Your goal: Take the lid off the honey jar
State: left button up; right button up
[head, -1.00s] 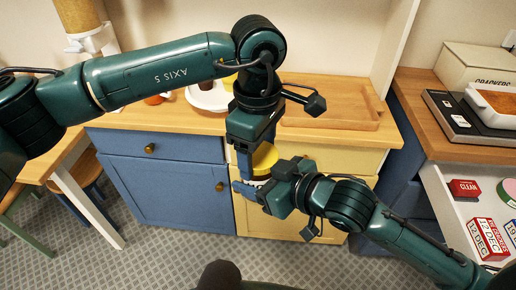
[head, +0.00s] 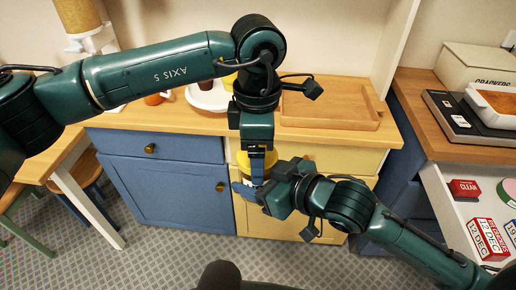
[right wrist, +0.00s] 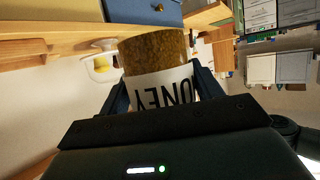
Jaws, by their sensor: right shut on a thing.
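The honey jar (right wrist: 160,84) shows in the right wrist view, upside down in the picture, with a white label and a golden-brown body. My right gripper (right wrist: 163,92) is shut on it, one finger on each side. In the head view the right gripper (head: 254,187) holds the jar in the air in front of the cabinets. The yellow lid (head: 269,160) shows just above it. My left gripper (head: 257,165) points down from above, one finger in front of the lid. Its other finger is hidden, so its grip is unclear. The lid is hidden in the right wrist view.
Behind the arms is a wooden counter (head: 185,121) with a wooden tray (head: 330,108) and a white plate (head: 208,98). Blue drawers (head: 160,146) and pale yellow cabinet fronts are below. A scale (head: 452,113) and a shelf with boxes stand at the right.

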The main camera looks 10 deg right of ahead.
pick_arm(q)
jog(key=shift+o, duration=0.9)
jog(key=shift+r, duration=2.3)
jog(key=shift+c, duration=0.4)
notch_tip(320, 180, up, 3)
jog(key=m, duration=0.5)
jog(key=shift+f, duration=0.4)
notch_tip(320, 180, down, 7)
jog(key=shift+r, duration=0.1)
